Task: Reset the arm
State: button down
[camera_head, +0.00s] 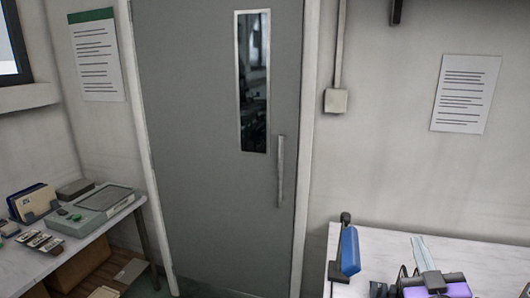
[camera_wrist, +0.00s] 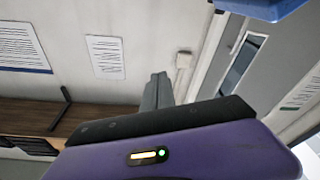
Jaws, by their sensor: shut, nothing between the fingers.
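My gripper (camera_head: 421,246) shows at the lower right of the head view, with its grey fingers pointing up from a dark bar and purple hand. In the wrist view the grey fingers (camera_wrist: 157,90) stand together above the purple hand. They are shut with nothing between them. The fingers appear in front of a white bench top (camera_head: 385,242); I cannot tell how high above it they are.
A blue item with a dark top (camera_head: 350,251) is at the right bench's left end. A grey door (camera_head: 205,150) fills the middle. The left bench (camera_head: 70,255) holds a grey-green device (camera_head: 97,208), a file holder (camera_head: 33,202) and small parts. Papers hang on the walls.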

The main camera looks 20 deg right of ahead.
jog(key=s+a+f+n+t+y+b, duration=0.15)
jog(key=s+a+f+y, duration=0.25)
jog(key=s+a, duration=0.4)
jog(key=s+a+f+n+t+y, duration=0.1)
jog(key=s+a+f+n+y, duration=0.35)
jog(key=a, duration=0.55)
jog(key=s+a+f+m+g, duration=0.2)
jog(key=s+a, duration=0.3)
jog(key=s, duration=0.4)
jog(key=s+a+f+m+g+y+b, duration=0.1)
jog(key=s+a+f+m+g, duration=0.1)
jog(key=s, duration=0.8)
notch_tip(320, 180, down, 3)
jog(key=a+g, duration=0.1)
jog(key=a, duration=0.1)
jog(key=shift+s+a+b, duration=0.3)
jog(key=shift+a, duration=0.05)
jog(key=shift+y, duration=0.25)
